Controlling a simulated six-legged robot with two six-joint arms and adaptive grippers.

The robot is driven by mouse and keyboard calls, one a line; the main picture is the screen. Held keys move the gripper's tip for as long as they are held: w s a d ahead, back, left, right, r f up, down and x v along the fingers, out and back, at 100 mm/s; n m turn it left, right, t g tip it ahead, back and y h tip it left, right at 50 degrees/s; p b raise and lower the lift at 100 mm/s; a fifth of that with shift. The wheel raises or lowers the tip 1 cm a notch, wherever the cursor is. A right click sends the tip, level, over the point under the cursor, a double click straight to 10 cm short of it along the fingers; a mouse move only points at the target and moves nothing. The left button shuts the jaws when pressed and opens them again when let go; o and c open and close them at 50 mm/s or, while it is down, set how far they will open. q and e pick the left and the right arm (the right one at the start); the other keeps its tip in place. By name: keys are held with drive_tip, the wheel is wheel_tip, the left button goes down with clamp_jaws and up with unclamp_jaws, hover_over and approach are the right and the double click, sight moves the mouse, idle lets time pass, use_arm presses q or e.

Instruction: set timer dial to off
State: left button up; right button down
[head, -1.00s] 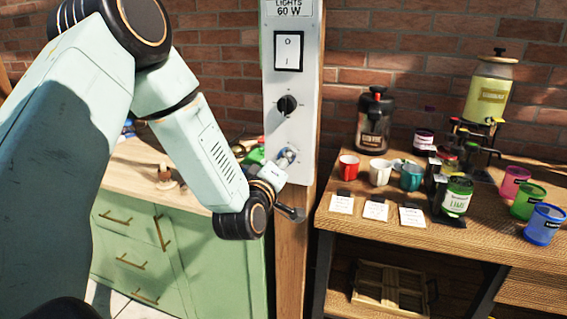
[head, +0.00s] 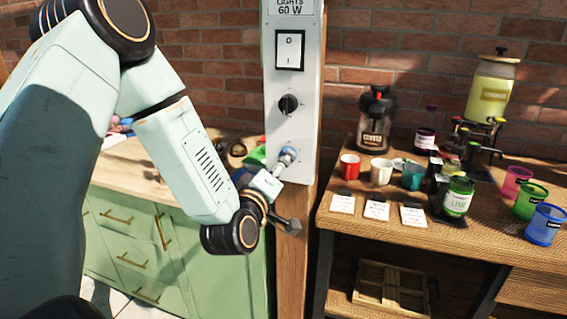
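A pale control panel (head: 303,130) is fixed to a wooden post. It carries a white rocker switch (head: 289,50), and below that a round black dial (head: 288,104) with a small light mark; its exact setting is too small to read. A grey fitting with a blue ring (head: 287,155) sits low on the panel. My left arm comes in from the left. My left gripper (head: 277,170) is at the panel's lower end by this fitting, below the black dial and apart from it. Its fingers are too small and overlapped to judge. My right gripper is not in view.
A wooden table (head: 470,235) at right holds a red mug (head: 349,167), other cups, jars, white cards and a drink dispenser (head: 491,90). A green cabinet (head: 125,245) stands behind my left arm. The wall beside the panel's upper part is clear.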

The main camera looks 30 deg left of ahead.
use_arm(q)
drive_tip(key=shift+v, duration=1.85)
drive_tip(key=s+d+f+m+g+h+b, duration=0.15)
drive_tip(key=s+d+f+m+g, duration=0.3)
drive_tip(key=f, duration=0.65)
drive_tip(key=s+d+f+m+g+h, duration=0.3)
drive_tip(key=s+f+m+g, duration=0.15)
drive_tip(key=f, duration=0.65)
drive_tip(key=s+d+f+m+g+b, duration=0.1)
drive_tip(key=s+f+g, duration=0.3)
drive_tip(key=s+f, duration=0.4)
drive_tip(key=s+d+f+m+g+b, duration=0.2)
drive_tip(key=s+f, duration=0.6)
drive_tip(key=s, duration=0.8)
drive_tip(key=shift+d+f+m+g, duration=0.35)
drive_tip(key=shift+m+g, duration=0.45)
drive_tip(key=shift+g, duration=0.4)
drive_tip(key=shift+c, duration=0.2)
